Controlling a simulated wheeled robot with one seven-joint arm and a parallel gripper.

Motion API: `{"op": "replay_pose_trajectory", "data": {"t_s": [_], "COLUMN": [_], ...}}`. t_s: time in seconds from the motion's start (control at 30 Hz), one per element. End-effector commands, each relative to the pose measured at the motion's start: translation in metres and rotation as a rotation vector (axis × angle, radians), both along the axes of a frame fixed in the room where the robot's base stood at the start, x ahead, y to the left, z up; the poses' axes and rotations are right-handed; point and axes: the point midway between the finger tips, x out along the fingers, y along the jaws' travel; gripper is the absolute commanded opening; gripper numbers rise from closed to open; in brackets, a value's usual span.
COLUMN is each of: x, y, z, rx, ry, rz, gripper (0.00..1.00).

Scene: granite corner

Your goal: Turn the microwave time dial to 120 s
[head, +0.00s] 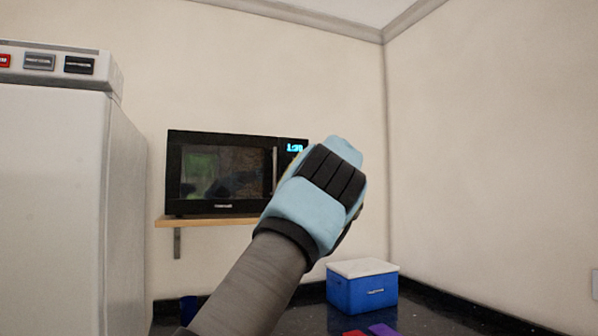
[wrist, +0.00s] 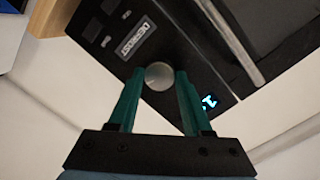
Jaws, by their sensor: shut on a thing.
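The black microwave (head: 222,170) sits on a wooden shelf against the wall, its door shut. Its cyan display (head: 295,148) is lit at the upper right of the front; the digits are small and look like 1:20, but are not sharp. The display also shows in the wrist view (wrist: 208,102), partly cut off by a finger. The round grey time dial (wrist: 159,77) is between the two green fingertips of my gripper (wrist: 160,72), which is shut on it. In the head view my light blue wrist hides the dial and the fingers.
The shelf (head: 190,222) carries the microwave. A white fridge-like cabinet (head: 50,200) stands at left. A blue cooler with a white lid (head: 362,290) stands on the dark counter below. The door handle (wrist: 232,40) runs near the dial.

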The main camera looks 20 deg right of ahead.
Motion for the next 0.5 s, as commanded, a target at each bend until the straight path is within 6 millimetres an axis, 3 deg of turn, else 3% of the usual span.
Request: {"op": "replay_pose_trajectory", "data": {"t_s": [0.5], "x": [0.0002], "y": [-0.0010], "z": [-0.0009], "rx": [0.220], "ry": [0.030], "rz": [-0.001], "gripper": [0.00]}}
